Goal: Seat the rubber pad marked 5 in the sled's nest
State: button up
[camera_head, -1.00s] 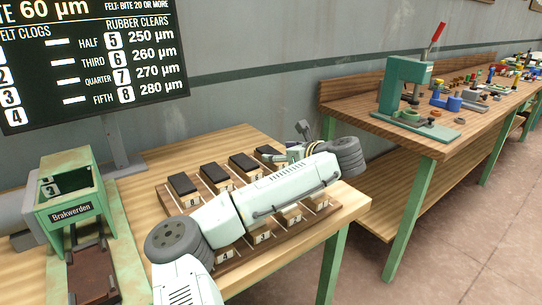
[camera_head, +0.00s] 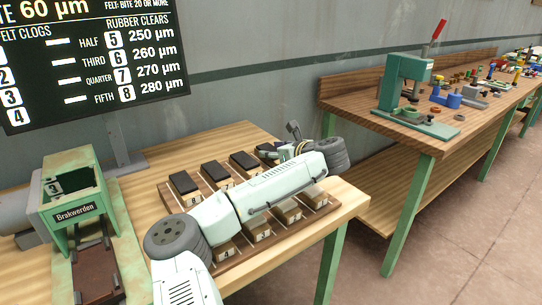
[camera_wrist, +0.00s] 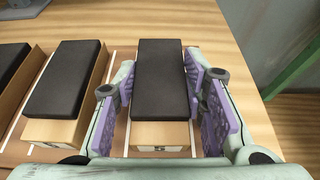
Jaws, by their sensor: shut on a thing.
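The pad at the right end of the tray's back row (camera_wrist: 162,80) is a black rubber top on a pale wooden block. Its front label shows in the wrist view, but the digit is too blurred to read. My gripper (camera_wrist: 160,105) is shut on this block, one purple-lined finger at each side. The block looks level, and I cannot tell whether it is still resting on the tray. In the head view my arm hides most of my gripper (camera_head: 272,152). The brown sled (camera_head: 97,268) lies in front of the green Brakwerden machine (camera_head: 75,195) at left; its nest looks empty.
The wooden tray (camera_head: 172,199) holds other black-topped blocks (camera_head: 186,182) in the back row and pale blocks (camera_head: 258,231) in front, partly under my arm. A sign (camera_head: 90,60) stands behind. A second bench (camera_head: 430,135) with a green press (camera_head: 405,85) is at right.

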jog(key=c, duration=0.6)
jog(key=shift+o, duration=0.2)
jog(key=shift+r, duration=0.1)
jog(key=shift+r+b, duration=0.3)
jog(key=shift+r, duration=0.25)
notch_tip(320, 180, up, 2)
jog(key=shift+r+b, duration=0.1)
jog(key=shift+b, duration=0.35)
jog(key=s, duration=0.5)
jog(key=s+d+r+b, duration=0.1)
jog(key=s, duration=0.4)
jog(key=s+d+b, duration=0.1)
jog(key=s, duration=0.4)
jog(key=shift+s+d+r, duration=0.25)
jog(key=shift+s+r, duration=0.05)
jog(key=shift+s, duration=0.1)
